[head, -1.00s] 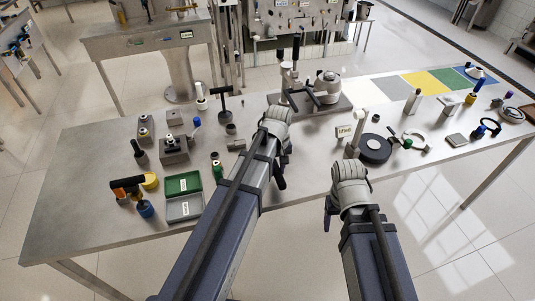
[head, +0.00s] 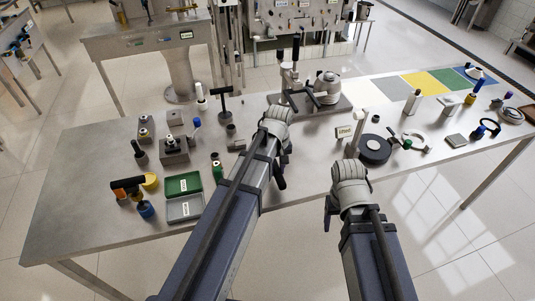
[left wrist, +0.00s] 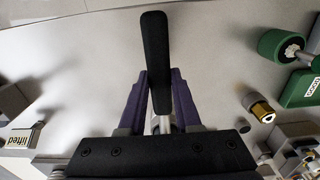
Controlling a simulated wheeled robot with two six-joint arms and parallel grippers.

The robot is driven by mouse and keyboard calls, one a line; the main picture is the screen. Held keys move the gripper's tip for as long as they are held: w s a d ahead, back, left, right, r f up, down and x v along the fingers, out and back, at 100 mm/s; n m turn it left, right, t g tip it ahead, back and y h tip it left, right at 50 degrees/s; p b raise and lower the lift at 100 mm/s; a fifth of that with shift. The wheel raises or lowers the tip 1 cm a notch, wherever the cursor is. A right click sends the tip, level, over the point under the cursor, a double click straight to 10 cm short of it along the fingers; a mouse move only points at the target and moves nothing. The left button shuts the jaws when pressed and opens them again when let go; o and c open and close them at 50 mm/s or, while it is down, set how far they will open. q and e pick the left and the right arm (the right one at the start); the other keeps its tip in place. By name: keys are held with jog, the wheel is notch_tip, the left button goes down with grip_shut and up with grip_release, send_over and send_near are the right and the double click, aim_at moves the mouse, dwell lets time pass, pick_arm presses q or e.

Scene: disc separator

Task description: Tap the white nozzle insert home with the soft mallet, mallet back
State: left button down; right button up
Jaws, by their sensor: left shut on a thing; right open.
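My left gripper (head: 281,172) is over the front middle of the bench. In the left wrist view its purple fingers (left wrist: 160,105) are shut on a long black bar with a pale shaft, which I take for the soft mallet (left wrist: 154,60). Its far end is hidden behind the gripper. A brass-coloured cylinder with a pale end (left wrist: 262,110) lies to the right, apart from the gripper. I cannot tell whether that pale end is the white nozzle insert. My right gripper (head: 328,213) is open in front of the bench edge; its fingertips are mostly hidden.
A green tray (head: 183,184) and a grey tray stand to the left, with a green cylinder (left wrist: 282,45) beside them. A sign reading "lifted" (head: 344,132) and a black disc (head: 375,149) are to the right. A machine with a dark base (head: 318,105) stands behind.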

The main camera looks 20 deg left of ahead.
pick_arm(q)
jog(key=shift+r+p, duration=3.45)
jog(key=shift+r, duration=0.1)
jog(key=shift+f, duration=0.15)
